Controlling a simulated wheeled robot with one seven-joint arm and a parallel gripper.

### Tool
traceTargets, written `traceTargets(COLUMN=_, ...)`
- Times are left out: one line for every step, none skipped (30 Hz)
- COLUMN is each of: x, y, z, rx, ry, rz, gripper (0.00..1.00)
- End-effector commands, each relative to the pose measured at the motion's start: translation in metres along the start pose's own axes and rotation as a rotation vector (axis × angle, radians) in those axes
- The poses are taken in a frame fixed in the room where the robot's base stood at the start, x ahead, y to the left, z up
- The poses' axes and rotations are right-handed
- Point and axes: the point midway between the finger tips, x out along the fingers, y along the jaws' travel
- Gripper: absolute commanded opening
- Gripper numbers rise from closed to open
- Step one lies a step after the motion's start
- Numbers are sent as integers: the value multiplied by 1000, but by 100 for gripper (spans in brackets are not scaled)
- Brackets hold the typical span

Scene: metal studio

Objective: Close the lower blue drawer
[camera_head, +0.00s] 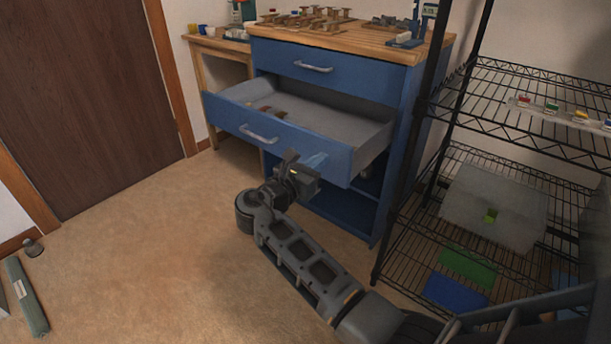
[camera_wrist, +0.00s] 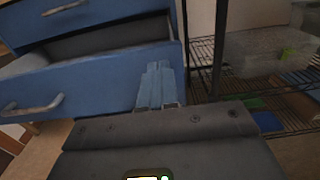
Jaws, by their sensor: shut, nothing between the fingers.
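The lower blue drawer (camera_head: 330,159) is pulled out of the blue cabinet (camera_head: 390,82). Its grey inside holds a few small brownish items. A silver handle (camera_head: 259,135) sits on its front, left of my gripper. My gripper (camera_head: 316,160) is shut and empty, its fingertips at the right part of the drawer front. In the wrist view the drawer front (camera_wrist: 90,90) is ahead, with its handle (camera_wrist: 33,106) at the left, and my shut fingers (camera_wrist: 158,85) overlap its right end. I cannot tell whether they touch it. The upper drawer (camera_head: 330,68) is shut.
A black wire shelf (camera_head: 480,147) stands close on the right, with a clear bin (camera_head: 495,205) and coloured pieces. A wooden top (camera_head: 350,38) with tools covers the cabinet. A brown door (camera_head: 90,100) is at the left. Open floor (camera_head: 150,250) lies left of my arm.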

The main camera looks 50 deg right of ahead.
Motion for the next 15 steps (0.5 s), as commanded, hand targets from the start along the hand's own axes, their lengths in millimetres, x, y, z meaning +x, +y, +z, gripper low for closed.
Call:
traceTargets(x=11, y=-1, z=-2, rx=1, ry=0, rz=-4, gripper=0)
traceTargets(x=16, y=-1, z=-2, rx=1, ry=0, rz=-4, gripper=0)
traceTargets(x=23, y=-1, z=-3, rx=1, ry=1, rz=-3, gripper=0)
traceTargets(x=28, y=-1, z=-3, rx=1, ry=1, rz=-4, gripper=0)
traceTargets(x=32, y=-1, z=-3, rx=0, ry=1, rz=-3, gripper=0)
traceTargets(x=37, y=0, z=-2, rx=0, ry=1, rz=-2, gripper=0)
traceTargets(x=40, y=0, z=-2, rx=0, ry=1, rz=-2, gripper=0)
traceTargets(x=44, y=0, z=-2, rx=1, ry=1, rz=-2, gripper=0)
traceTargets(x=47, y=0, z=-2, rx=1, ry=1, rz=-2, gripper=0)
traceTargets(x=49, y=0, z=-1, rx=1, ry=1, rz=-1, gripper=0)
traceTargets(x=51, y=0, z=-1, rx=1, ry=1, rz=0, gripper=0)
traceTargets(x=52, y=0, z=-1, rx=0, ry=1, rz=0, gripper=0)
traceTargets(x=54, y=0, z=-1, rx=0, ry=1, rz=0, gripper=0)
traceTargets(x=54, y=0, z=-1, rx=0, ry=1, rz=0, gripper=0)
traceTargets(x=55, y=0, z=-1, rx=0, ry=1, rz=0, gripper=0)
